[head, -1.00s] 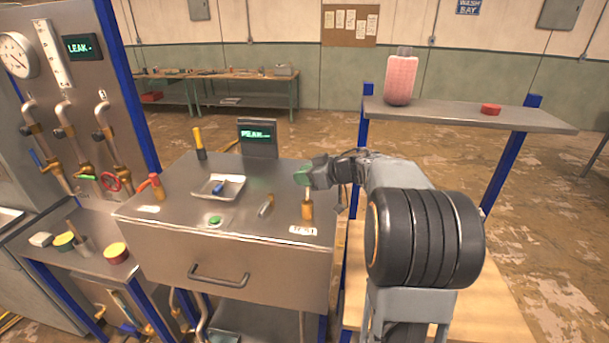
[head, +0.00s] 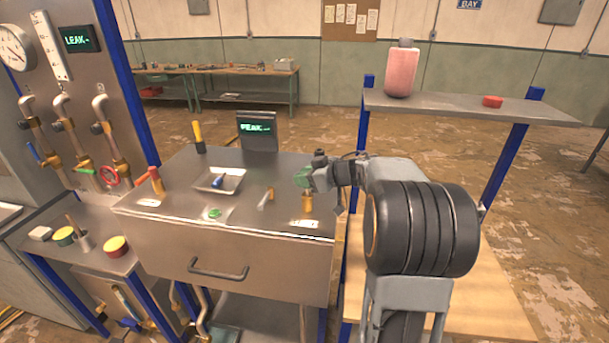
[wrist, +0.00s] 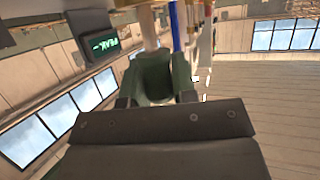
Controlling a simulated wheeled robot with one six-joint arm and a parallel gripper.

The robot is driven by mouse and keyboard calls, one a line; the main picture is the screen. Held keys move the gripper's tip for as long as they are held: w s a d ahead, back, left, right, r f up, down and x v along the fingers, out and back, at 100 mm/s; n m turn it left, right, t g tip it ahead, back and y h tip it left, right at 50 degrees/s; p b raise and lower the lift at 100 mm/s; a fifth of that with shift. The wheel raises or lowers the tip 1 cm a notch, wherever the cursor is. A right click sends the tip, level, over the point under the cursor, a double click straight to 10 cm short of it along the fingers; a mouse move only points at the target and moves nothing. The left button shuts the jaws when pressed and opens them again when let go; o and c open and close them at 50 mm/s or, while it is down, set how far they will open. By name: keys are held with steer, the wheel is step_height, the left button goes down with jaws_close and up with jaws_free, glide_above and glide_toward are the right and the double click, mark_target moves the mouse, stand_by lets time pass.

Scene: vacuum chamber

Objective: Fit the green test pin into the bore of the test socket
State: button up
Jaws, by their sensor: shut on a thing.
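The green test pin's grip (head: 302,178) is held in my gripper (head: 311,177), above the right end of the steel bench top. In the wrist view the green grip (wrist: 154,80) fills the space between the jaws, with a pale shaft (wrist: 148,28) running away from it. The brass test socket (head: 307,202) stands upright behind its white label (head: 304,224), directly below the pin. Grip and socket are close together. Whether the shaft's tip is inside the bore cannot be told; the bore is hidden.
A shelf (head: 450,104) stands at right behind my arm.

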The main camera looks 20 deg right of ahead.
steer(key=shift+f, duration=0.85)
steer(key=shift+f, duration=0.2)
steer(key=shift+f, duration=0.3)
steer(key=o, duration=1)
steer(key=shift+s, duration=0.1)
steer(key=b+v, duration=0.2)
steer(key=v, duration=1.1)
steer(key=shift+s+d, duration=0.2)
